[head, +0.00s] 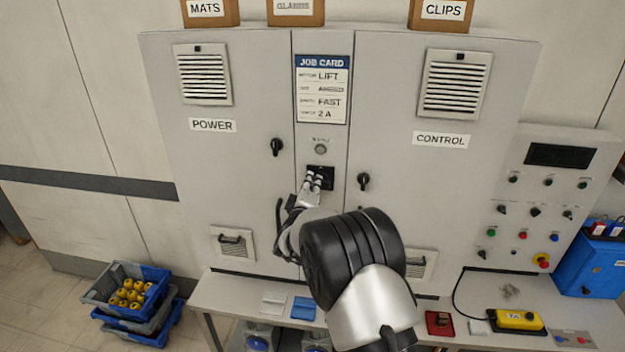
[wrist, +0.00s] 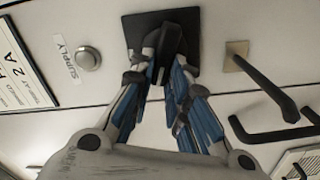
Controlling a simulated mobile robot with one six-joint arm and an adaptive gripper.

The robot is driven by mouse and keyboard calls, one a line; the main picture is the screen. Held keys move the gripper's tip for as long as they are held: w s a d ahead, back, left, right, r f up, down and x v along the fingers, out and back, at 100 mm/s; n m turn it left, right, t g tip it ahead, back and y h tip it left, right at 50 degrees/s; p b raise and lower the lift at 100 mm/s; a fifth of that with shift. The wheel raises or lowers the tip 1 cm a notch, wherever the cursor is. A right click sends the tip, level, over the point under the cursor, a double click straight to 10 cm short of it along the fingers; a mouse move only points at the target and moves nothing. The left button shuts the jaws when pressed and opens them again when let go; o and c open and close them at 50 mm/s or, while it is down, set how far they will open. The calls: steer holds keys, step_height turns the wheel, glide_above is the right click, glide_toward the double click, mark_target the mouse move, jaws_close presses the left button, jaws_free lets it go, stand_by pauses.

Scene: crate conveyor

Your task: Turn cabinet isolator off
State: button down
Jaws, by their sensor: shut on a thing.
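The cabinet isolator is a black square plate (head: 326,172) with a dark knob, on the narrow middle panel below the job card. In the wrist view the isolator plate (wrist: 185,30) is at the top centre. My gripper (head: 318,182) is at the isolator, and its fingers are shut on the knob. In the wrist view the fingertips of my gripper (wrist: 165,50) sit on both sides of the dark knob. The fingers hide much of the knob, so I cannot tell its exact setting.
The SUPPLY lamp (wrist: 88,58) is beside the isolator. Black door handles (head: 277,146) and (head: 363,181) flank it. A control panel (head: 540,190) stands at the right, above a bench (head: 250,298). Crates (head: 115,285) of yellow parts are on the floor at the left.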

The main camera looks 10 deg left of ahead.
steer(key=shift+a+f+n+p, duration=0.15)
steer(key=shift+n+p, duration=0.1)
steer(key=shift+n, duration=0.7)
steer(key=shift+d+f+n+p, duration=0.15)
steer(key=shift+n+p, duration=0.1)
steer(key=shift+n, duration=0.7)
steer(key=shift+a, duration=0.1)
steer(key=c, duration=1.5)
jaws_free()
steer(key=shift+c, duration=0.2)
steer(key=s, duration=1.2)
steer(key=shift+a, duration=0.15)
